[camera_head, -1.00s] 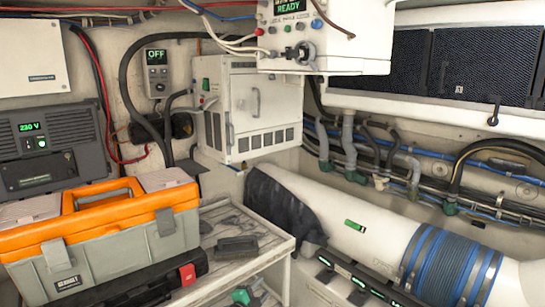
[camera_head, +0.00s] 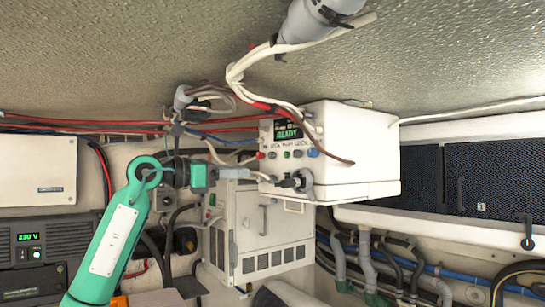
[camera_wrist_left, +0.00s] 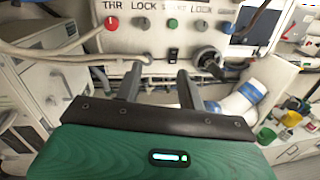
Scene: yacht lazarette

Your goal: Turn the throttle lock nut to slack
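A white control box (camera_head: 350,150) with a lit "READY" display (camera_head: 288,131) hangs under the ceiling. In the left wrist view its front (camera_wrist_left: 190,42) is lettered "THR LOCK" above a row of red (camera_wrist_left: 111,23), grey, green (camera_wrist_left: 172,24) and blue (camera_wrist_left: 225,28) knobs. A black round fitting (camera_wrist_left: 208,59) sits lower right. I cannot tell which part is the throttle lock nut. My left gripper (camera_head: 243,173) points right at the box front, just below the knob row. Its two fingers (camera_wrist_left: 160,78) are apart with nothing visible between them. My right gripper is not in view.
Cables and a grey pipe (camera_head: 318,20) run above and left of the box. A white louvred cabinet (camera_head: 262,235) stands below. Dark mesh panels (camera_head: 475,170) line the right wall. A "230 V" unit (camera_head: 40,240) is at the left.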

